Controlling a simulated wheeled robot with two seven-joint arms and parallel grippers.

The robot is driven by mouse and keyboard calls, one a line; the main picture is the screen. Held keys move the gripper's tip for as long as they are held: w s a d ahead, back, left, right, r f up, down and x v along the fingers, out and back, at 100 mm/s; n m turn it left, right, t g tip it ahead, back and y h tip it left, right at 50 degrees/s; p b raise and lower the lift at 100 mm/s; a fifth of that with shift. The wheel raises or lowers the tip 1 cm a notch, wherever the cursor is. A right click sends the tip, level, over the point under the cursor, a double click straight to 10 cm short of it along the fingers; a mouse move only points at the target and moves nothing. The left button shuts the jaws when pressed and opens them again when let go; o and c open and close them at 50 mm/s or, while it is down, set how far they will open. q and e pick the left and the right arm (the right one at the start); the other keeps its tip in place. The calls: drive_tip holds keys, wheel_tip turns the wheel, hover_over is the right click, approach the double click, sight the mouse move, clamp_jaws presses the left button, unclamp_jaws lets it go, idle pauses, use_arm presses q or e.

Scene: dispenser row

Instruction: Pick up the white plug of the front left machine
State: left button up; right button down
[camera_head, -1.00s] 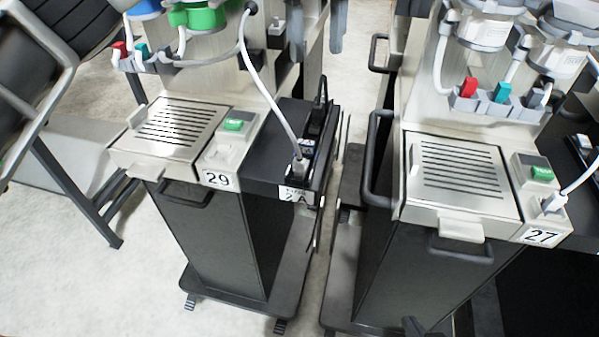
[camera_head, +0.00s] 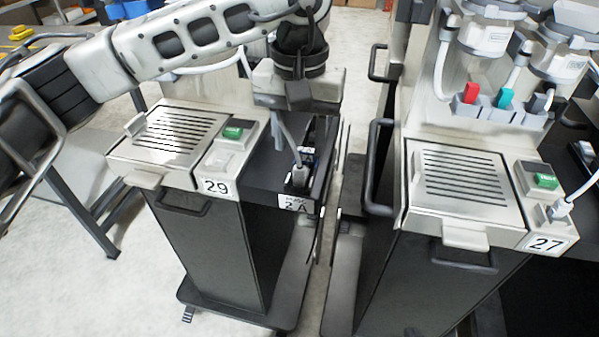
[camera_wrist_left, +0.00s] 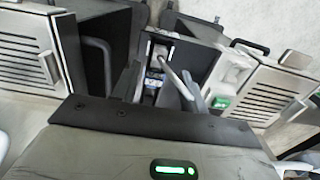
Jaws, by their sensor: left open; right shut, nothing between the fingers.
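The front left machine, marked 29 (camera_head: 215,187), stands left of center in the head view. Its white plug (camera_head: 299,174) sits upright at the front of the black side tray beside the green button, above the "2 A" label. A pale cable (camera_head: 289,136) rises from the plug towards my gripper. My left gripper (camera_head: 297,108) is open and points down over the tray, above and apart from the plug; its fingers are hard to make out there. The wrist view shows the cable (camera_wrist_left: 172,70) near the open fingers. My right gripper is in neither view.
Machine 27 (camera_head: 545,244) stands to the right with its own plug (camera_head: 560,209) and cable. A narrow gap separates the two machines. A black handle (camera_head: 376,165) sticks up on machine 27's left side. My left arm covers machine 29's upper part.

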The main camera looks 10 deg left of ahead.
sight(300, 167)
use_arm(q)
drive_tip(key=shift+s+f+p, duration=0.2)
drive_tip(key=shift+f+p, duration=0.4)
drive_tip(key=shift+f, duration=2.1)
clamp_jaws()
